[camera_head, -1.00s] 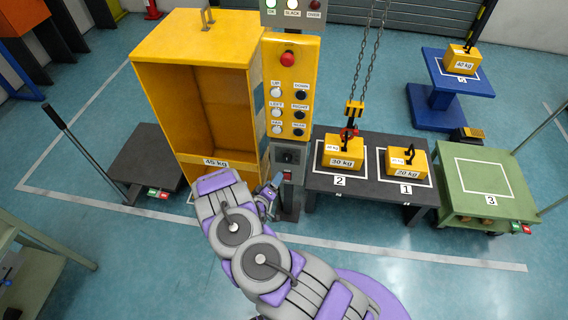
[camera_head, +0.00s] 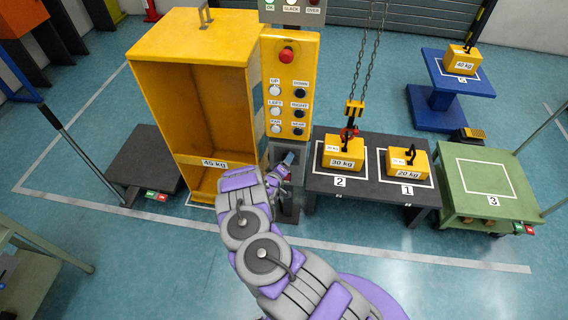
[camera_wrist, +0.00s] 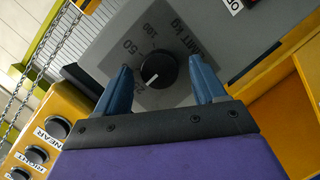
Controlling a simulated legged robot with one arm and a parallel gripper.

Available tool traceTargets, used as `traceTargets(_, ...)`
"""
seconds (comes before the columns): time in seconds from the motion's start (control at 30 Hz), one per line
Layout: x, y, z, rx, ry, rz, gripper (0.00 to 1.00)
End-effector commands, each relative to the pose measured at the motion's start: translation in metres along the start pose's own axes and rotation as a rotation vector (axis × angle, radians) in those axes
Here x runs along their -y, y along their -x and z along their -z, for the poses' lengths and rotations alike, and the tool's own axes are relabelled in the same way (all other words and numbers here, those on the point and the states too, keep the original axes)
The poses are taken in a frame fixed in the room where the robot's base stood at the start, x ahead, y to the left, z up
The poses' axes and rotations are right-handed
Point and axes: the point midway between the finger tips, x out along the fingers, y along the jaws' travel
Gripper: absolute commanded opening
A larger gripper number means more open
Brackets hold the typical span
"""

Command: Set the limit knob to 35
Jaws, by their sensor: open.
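The limit knob (camera_wrist: 156,69) is round and black, on a grey plate marked "LIMIT kg" in the wrist view. Its white pointer line points to the lower left in that view, close to the "25" mark; "50" and a larger number stand further round the dial. My gripper (camera_wrist: 160,78) is open, with its two blue fingers on either side of the knob and a visible gap at each side. In the head view my gripper (camera_head: 283,163) is at the grey box below the yellow button panel (camera_head: 288,92) and hides the knob.
A yellow cabinet (camera_head: 150,100) stands left of the panel. A dark table (camera_head: 376,192) with yellow weights is to the right, with a hook and chains above. A red button (camera_head: 286,55) tops the panel.

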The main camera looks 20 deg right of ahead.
Motion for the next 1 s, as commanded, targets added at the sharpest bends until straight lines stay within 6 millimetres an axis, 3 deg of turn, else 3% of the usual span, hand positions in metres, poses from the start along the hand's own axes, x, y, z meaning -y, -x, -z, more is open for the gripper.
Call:
traceTargets(0.17,0.0001,0.0003,0.0,0.0,0.0,0.001,0.69)
traceTargets(0.73,0.0012,0.0005,-0.0001,0.001,0.001,0.003,0.15)
traceTargets(1.0,0.0013,0.0009,0.0,-0.001,-0.026,0.014,0.14)
